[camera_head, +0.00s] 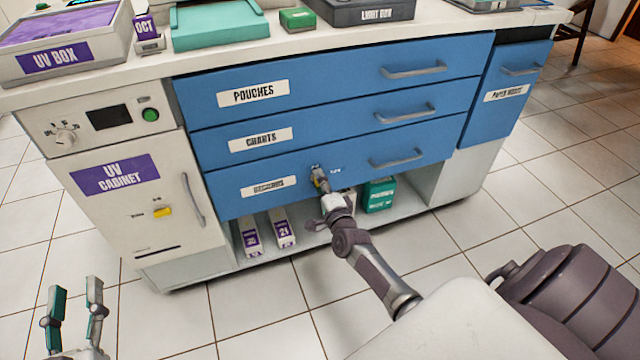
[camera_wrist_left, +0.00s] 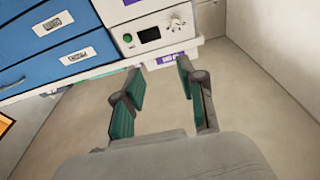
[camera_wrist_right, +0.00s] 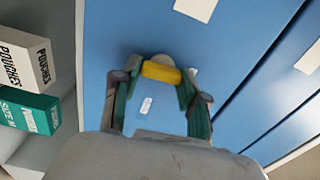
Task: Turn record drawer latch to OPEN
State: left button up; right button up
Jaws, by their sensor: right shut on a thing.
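The record drawer (camera_head: 228,196) is the lowest of the blue drawers, and its label is partly legible. Its latch has a yellow handle (camera_wrist_right: 161,73) on a round pale base, seen in the right wrist view. My right gripper (camera_wrist_right: 160,80) is at the latch, its teal fingers on either side of the yellow handle and shut on it. In the head view my right gripper (camera_head: 320,182) covers most of the latch, and the small markings beside it are too small to read. My left gripper (camera_head: 76,290) is open and empty, low at the left; it also shows in the left wrist view (camera_wrist_left: 160,90).
The UV cabinet (camera_head: 180,225) with its own yellow latch (camera_head: 163,211) stands left of the drawers. A drawer handle (camera_head: 397,158) is right of the record latch. Boxes (camera_head: 282,228) and a teal box (camera_head: 379,195) sit on the shelf below. The tiled floor in front is clear.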

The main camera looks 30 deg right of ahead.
pick_arm(q)
jog(key=shift+r+t, duration=0.3)
jog(key=shift+r, duration=0.1)
pick_arm(e)
jog(key=shift+m, duration=0.3)
jog(key=o, duration=1.1)
jog(key=shift+o, duration=0.2)
pick_arm(q)
jog(key=shift+d, duration=0.1)
pick_arm(e)
jog(key=shift+s, duration=0.1)
jog(key=v, duration=1.2)
